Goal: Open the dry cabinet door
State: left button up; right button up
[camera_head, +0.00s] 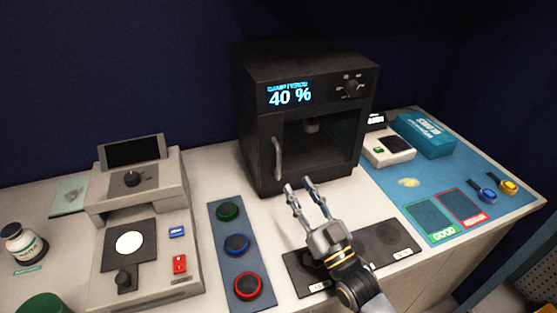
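The dry cabinet (315,62) is a black box at the back middle of the bench, with a lit "40 %" display and a knob on top of its front. Its dark glass door (330,140) looks shut, and a small item shows dimly inside. A pale vertical handle (277,158) is on the door's left side. My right gripper (298,184) is in front of the door's lower part, a little right of the handle. Its two fingers are spread apart with nothing between them. My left gripper is not in view.
A dark mat (398,238) lies under my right arm. A strip with three round coloured-ring pads (236,243) is left of it. A beige instrument (150,215) stands at left. A blue mat (408,183) at right carries a teal box (425,135) and a small scale (388,150).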

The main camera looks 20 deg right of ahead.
aim_at(280, 166)
jog(key=w, duration=0.2)
jog(key=w+a+p, duration=0.1)
jog(key=w, duration=0.2)
jog(key=w+a+r+p, duration=0.1)
jog(key=w, duration=0.2)
jog(key=shift+w, duration=0.1)
jog(key=shift+w+a+p, duration=0.15)
jog(key=shift+w+p, duration=0.25)
jog(key=shift+w, duration=0.25)
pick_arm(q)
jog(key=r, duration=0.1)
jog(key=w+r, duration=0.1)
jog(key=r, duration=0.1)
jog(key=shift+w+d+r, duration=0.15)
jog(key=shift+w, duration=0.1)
pick_arm(e)
jog(key=shift+c, duration=0.5)
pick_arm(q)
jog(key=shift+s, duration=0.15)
pick_arm(e)
grip_shut()
